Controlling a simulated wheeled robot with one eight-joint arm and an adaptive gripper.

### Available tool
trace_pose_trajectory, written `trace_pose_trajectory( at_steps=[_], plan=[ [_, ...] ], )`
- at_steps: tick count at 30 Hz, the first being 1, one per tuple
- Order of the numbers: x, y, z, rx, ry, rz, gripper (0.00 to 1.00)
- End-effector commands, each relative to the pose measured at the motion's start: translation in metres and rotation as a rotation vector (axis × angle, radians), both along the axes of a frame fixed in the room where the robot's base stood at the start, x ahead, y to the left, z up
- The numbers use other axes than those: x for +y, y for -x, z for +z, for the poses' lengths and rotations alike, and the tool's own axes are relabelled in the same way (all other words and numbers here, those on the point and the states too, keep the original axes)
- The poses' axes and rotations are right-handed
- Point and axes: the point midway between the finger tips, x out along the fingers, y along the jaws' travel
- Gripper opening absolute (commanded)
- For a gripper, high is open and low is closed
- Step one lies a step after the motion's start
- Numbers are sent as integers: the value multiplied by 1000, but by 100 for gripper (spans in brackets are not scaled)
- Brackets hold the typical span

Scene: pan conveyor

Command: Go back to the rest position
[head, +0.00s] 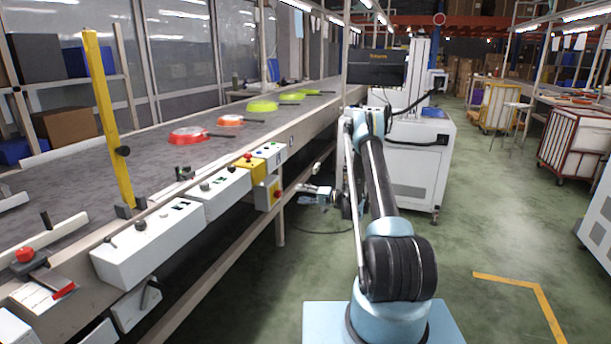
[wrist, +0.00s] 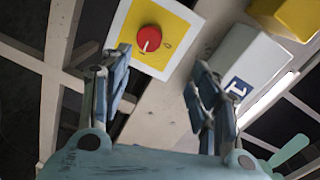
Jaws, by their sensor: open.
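My gripper (head: 313,194) is at the side of the conveyor (head: 70,180), below the level of the belt, in the head view. My arm reaches forward from its pale blue base and folds down there. In the wrist view my gripper (wrist: 160,78) has its two fingers apart with nothing between them. A red button (wrist: 149,39) on a yellow plate shows just beyond the fingertips; I cannot tell whether a finger touches it.
A red pan (head: 188,136), an orange pan (head: 231,120) and several green pans lie on the belt. Control boxes (head: 150,240) line its near edge. A white machine (head: 420,160) stands behind my arm.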

Motion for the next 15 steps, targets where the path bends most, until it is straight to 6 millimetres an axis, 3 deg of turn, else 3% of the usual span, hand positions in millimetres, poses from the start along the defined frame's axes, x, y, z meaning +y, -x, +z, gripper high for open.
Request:
trace_pose_trajectory(
  at_steps=[3,15],
  plan=[
    [0,4,30,10,49,5,56],
    [-4,35,115,41,223,18,56]
  ],
)
